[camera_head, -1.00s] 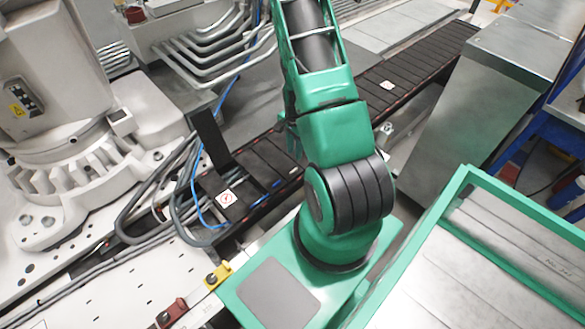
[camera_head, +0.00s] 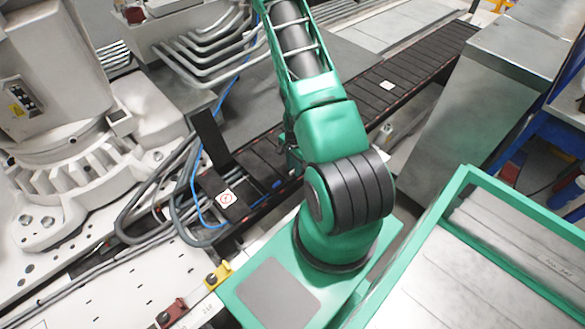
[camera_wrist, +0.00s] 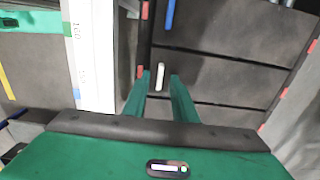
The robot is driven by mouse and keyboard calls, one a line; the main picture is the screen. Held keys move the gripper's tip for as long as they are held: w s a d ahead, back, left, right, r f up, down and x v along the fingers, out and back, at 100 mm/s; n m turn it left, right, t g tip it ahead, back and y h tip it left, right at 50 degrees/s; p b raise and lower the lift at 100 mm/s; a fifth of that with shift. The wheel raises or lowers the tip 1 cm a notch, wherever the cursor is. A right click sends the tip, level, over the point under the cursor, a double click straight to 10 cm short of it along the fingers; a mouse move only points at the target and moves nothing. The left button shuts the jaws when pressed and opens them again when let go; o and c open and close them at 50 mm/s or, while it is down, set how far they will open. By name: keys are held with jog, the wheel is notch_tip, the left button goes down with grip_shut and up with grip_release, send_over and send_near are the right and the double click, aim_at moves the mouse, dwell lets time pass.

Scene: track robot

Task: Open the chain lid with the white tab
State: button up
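The white tab (camera_wrist: 161,75) is a small upright strip near the left edge of a dark chain lid (camera_wrist: 225,74) in the wrist view. My gripper (camera_wrist: 160,85) is open, with its two green fingers pointing at that lid. The white tab shows in the gap between the fingertips. I cannot tell how far above the lid the fingers are. In the head view the dark cable chain (camera_head: 420,75) runs diagonally behind my green arm, which hides the fingers and the white tab.
A blue tab (camera_wrist: 169,14) marks the neighbouring lid, and red tabs line the chain's edges. A white ruler strip (camera_wrist: 90,55) lies left of the chain. One black lid (camera_head: 209,137) stands upright near grey hoses and a blue cable. A metal cabinet (camera_head: 450,110) stands right.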

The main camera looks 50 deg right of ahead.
grip_shut()
jog(key=shift+w, duration=0.15)
dwell(1.2)
